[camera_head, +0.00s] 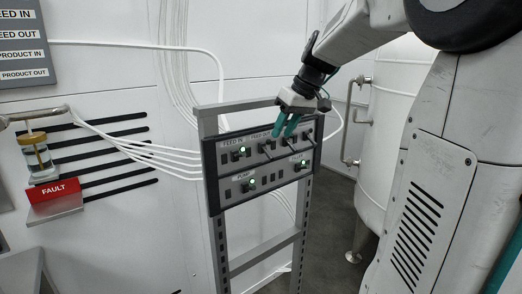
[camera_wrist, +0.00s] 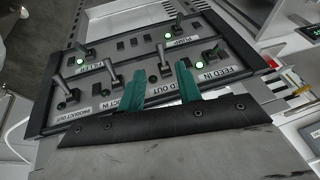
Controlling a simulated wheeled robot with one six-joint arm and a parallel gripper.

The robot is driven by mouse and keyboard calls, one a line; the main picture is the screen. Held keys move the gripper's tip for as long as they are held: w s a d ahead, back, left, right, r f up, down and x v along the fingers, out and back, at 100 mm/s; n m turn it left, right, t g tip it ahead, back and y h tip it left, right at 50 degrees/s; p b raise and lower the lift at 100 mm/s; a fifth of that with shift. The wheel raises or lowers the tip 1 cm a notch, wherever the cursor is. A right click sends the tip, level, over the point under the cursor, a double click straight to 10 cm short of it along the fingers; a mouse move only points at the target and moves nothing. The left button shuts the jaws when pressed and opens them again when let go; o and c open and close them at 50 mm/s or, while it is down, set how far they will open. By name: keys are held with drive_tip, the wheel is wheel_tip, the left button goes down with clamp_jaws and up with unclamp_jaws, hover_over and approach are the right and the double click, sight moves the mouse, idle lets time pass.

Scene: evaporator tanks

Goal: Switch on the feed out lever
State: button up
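The grey control panel (camera_head: 262,164) has a top row of levers with labels, FEED IN and FEED OUT at its left. The feed out lever (camera_head: 265,150) stands second from the left, just under my gripper (camera_head: 290,127). In the wrist view the panel is upside down. There my gripper (camera_wrist: 161,82) has its two teal fingers apart, with a lever (camera_wrist: 163,54) seen between and beyond the tips; it seems to be the feed out lever. No contact is visible. The fingers partly cover the FEED OUT label.
Other levers stand close by, including the feed in lever (camera_wrist: 213,52) and product in lever (camera_wrist: 110,70). Several green lamps are lit. The panel hangs on a metal frame (camera_head: 234,268). A white tank (camera_head: 392,140) stands right, a red FAULT sign (camera_head: 54,190) left.

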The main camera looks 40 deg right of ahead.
sight(268, 154)
drive_tip(key=x, duration=0.7)
drive_tip(key=shift+a+f, duration=0.15)
drive_tip(key=shift+f, duration=0.05)
